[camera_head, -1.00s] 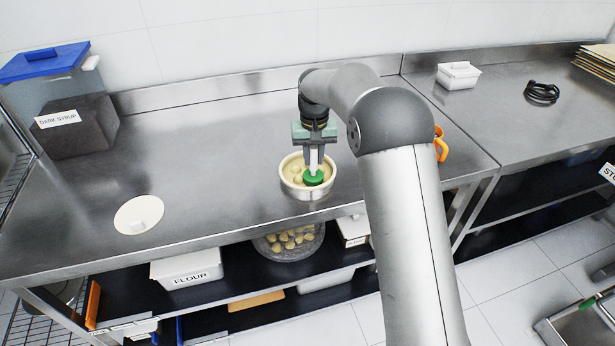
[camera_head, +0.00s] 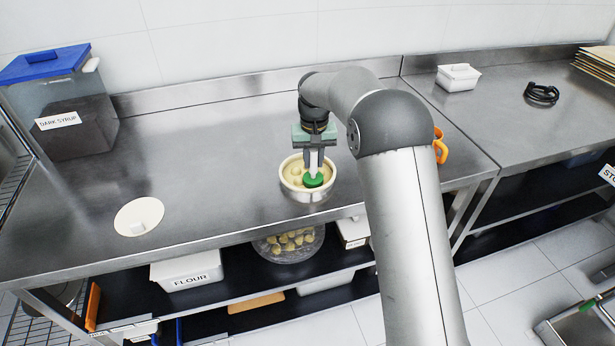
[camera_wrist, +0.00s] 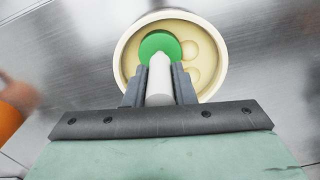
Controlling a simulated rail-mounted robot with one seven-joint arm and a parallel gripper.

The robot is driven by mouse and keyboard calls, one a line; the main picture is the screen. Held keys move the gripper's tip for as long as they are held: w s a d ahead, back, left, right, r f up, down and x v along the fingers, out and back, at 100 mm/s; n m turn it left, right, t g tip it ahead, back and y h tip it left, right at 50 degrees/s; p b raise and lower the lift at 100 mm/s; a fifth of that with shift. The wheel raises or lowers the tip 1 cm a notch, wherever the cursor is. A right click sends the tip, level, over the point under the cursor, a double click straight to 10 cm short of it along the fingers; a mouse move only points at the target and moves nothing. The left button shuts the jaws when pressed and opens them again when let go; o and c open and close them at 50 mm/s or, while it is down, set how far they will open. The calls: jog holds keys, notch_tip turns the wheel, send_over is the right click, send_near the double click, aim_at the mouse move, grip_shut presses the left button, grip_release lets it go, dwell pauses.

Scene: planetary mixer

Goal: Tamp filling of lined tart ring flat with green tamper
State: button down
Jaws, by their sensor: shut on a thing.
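The lined tart ring (camera_head: 308,194) stands on the steel counter, with a cream lining and pale filling inside. It also shows in the wrist view (camera_wrist: 122,62), where rounded lumps of filling (camera_wrist: 191,52) stand to the right of the tamper. The green tamper (camera_head: 313,181) has a white handle and a green round foot (camera_wrist: 158,43). My gripper (camera_head: 315,160) is shut on the white handle and holds the tamper upright over the ring. The foot is inside the ring's outline, at its front right in the head view. The foot hides the filling under it, so I cannot tell whether it touches.
A round cream lid (camera_head: 138,215) lies on the counter at left. A dark syrup bin (camera_head: 70,115) stands at the back left. An orange-handled thing (camera_head: 441,146) is right of the ring, partly behind my arm. The counter between lid and ring is clear.

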jog(key=shift+s+f, duration=0.1)
jog(key=shift+f, duration=0.2)
dwell(0.7)
jog(key=shift+r, duration=0.1)
notch_tip(320, 180, up, 4)
jog(key=p, duration=0.2)
jog(key=shift+f+p, duration=0.2)
jog(key=shift+p, duration=0.1)
jog(key=a+p, duration=0.1)
jog(key=a, duration=0.1)
jog(key=a+r, duration=0.1)
jog(key=shift+a+p, duration=0.35)
jog(key=shift+a, duration=0.05)
jog(key=shift+f, duration=0.15)
